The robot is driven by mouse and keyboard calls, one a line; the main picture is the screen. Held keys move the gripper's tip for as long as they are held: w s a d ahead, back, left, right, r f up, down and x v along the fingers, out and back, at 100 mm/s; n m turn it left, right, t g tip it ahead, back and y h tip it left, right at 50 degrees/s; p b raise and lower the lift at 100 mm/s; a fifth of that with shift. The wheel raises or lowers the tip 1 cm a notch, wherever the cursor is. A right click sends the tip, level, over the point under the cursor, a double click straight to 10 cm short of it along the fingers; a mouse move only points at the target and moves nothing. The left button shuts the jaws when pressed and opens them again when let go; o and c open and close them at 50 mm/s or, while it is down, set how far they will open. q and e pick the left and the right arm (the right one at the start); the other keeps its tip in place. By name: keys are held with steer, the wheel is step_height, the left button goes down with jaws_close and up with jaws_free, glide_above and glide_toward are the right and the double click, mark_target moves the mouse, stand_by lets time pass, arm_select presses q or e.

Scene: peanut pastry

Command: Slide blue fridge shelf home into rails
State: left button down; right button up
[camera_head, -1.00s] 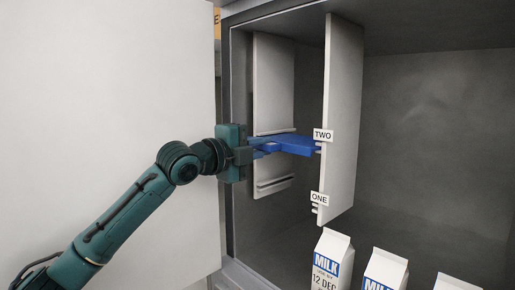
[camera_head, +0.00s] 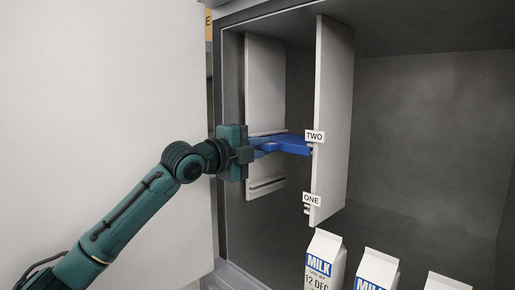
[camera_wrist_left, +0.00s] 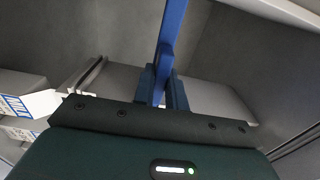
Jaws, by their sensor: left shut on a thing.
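The blue shelf (camera_head: 290,144) lies roughly level between the two pale upright panels, at the height of the label TWO (camera_head: 315,136). Its right end is beside that label; whether it sits in the rails cannot be told. My left gripper (camera_head: 254,149) is shut on the front part of the shelf. In the left wrist view the shelf (camera_wrist_left: 172,25) runs up from between the fingers (camera_wrist_left: 161,88). The lower rail (camera_head: 266,186) on the left panel, level with the label ONE (camera_head: 312,199), is empty. My right gripper is not in view.
The left panel (camera_head: 265,85) and right panel (camera_head: 332,100) stand inside the grey fridge cavity (camera_head: 430,130). Several milk cartons (camera_head: 325,262) stand at the lower right. The open white door (camera_head: 110,90) fills the left side. Space right of the right panel is clear.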

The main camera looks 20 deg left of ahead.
arm_select(q)
steer(key=shift+w+d, duration=0.25)
steer(key=shift+w, duration=0.25)
steer(key=c, duration=1.3)
jaws_free()
steer(key=shift+c, duration=0.2)
steer(key=shift+s, duration=0.1)
